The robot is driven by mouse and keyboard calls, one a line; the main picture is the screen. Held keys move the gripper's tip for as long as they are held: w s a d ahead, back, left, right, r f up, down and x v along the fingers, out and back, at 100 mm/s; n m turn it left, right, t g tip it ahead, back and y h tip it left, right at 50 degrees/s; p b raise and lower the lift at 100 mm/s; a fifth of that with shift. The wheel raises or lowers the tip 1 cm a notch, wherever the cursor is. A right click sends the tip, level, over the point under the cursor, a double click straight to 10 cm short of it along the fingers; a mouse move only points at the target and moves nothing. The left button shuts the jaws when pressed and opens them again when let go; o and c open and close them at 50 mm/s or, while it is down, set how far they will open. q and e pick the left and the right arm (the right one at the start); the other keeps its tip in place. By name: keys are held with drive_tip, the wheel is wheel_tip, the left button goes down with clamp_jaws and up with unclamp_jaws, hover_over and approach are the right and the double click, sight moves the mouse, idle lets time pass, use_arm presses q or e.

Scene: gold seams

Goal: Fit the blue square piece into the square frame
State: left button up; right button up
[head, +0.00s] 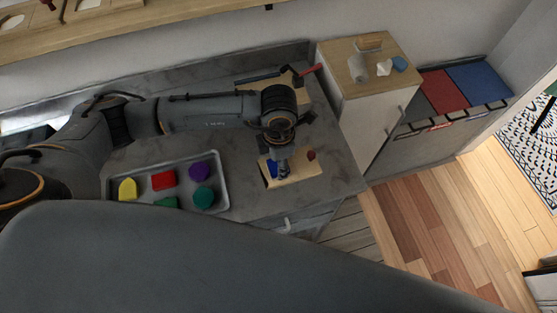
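My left arm comes in from the left over the grey counter, and its gripper (283,170) points down at a small light-wood board (301,176). The blue square piece (272,168) shows as a small dark-blue patch beside the fingers, at the board. The gripper partly covers it, so I cannot tell whether the fingers hold it or whether it sits in the square frame. The frame's opening is hidden behind the gripper. A small dark-red bit (311,155) shows at the board's far right edge. My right gripper is not in view.
A grey tray (224,184) left of the board holds several coloured pieces, including yellow (128,189), red (163,180) and purple (199,172). A wood-topped cabinet (390,72) stands to the right. Behind my arm lies a wooden block with a red-tipped item (312,69).

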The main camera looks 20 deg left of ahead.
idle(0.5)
use_arm(q)
drive_tip(key=shift+f+b, duration=0.45)
drive_tip(key=shift+b, duration=0.1)
drive_tip(key=o, duration=1.3)
drive_tip(key=shift+r+p, duration=0.45)
drive_tip(key=shift+r, duration=0.2)
drive_tip(key=shift+r+p, duration=1.6)
drive_tip(key=shift+r, duration=1.25)
